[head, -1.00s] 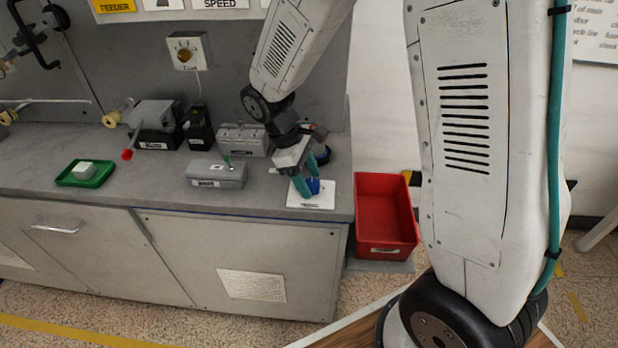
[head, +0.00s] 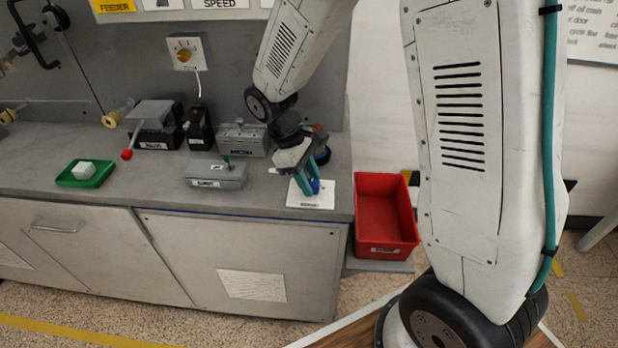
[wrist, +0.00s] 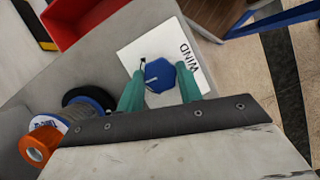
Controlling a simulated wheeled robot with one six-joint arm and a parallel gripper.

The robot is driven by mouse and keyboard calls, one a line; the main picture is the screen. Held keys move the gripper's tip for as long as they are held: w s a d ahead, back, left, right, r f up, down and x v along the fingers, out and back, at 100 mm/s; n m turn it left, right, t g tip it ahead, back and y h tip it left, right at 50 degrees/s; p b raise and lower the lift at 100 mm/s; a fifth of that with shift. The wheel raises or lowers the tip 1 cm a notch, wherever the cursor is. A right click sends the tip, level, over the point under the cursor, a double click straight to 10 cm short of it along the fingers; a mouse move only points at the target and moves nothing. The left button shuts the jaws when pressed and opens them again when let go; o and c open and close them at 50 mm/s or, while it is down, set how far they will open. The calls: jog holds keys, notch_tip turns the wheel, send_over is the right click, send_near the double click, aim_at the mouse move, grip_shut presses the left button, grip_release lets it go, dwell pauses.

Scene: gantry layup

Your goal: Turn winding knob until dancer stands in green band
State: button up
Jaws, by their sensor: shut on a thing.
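The winding knob (wrist: 160,75) is a blue, many-sided knob with a pale pointer line, on a white plate (wrist: 133,52) marked WIND. In the head view the plate (head: 325,200) lies at the right end of the bench, and a bit of the blue knob (head: 314,186) shows between my fingers. My gripper (head: 307,185) points down with its teal fingers around the knob. In the wrist view my gripper (wrist: 160,88) has a finger on either side of the knob, shut on it. I cannot make out the dancer or its green band for sure.
A red bin (head: 384,215) stands right of the bench. Grey boxes (head: 216,174) and black units (head: 198,128) sit left of the plate. A green tray (head: 85,174) holds a white block. Spools, one orange (wrist: 40,143), lie close to my gripper.

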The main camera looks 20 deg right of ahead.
jog(key=m, duration=0.2)
jog(key=m+y, duration=0.1)
jog(key=m, duration=0.1)
jog(key=shift+w+d+g+y, duration=0.15)
jog(key=shift+g+y, duration=0.15)
jog(key=m+y, duration=0.1)
jog(key=m, duration=0.2)
jog(key=shift+d+m, duration=0.1)
jog(key=shift+m, duration=0.3)
jog(key=m+y, duration=0.1)
jog(key=m, duration=0.2)
jog(key=m+y, duration=0.1)
jog(key=m, duration=0.2)
jog(key=shift+d+m+y, duration=0.2)
jog(key=shift+m+y, duration=0.2)
jog(key=o, duration=1)
jog(key=shift+r, duration=0.1)
jog(key=v, duration=0.7)
jog(key=shift+d+r, duration=0.15)
jog(key=shift+r, duration=0.15)
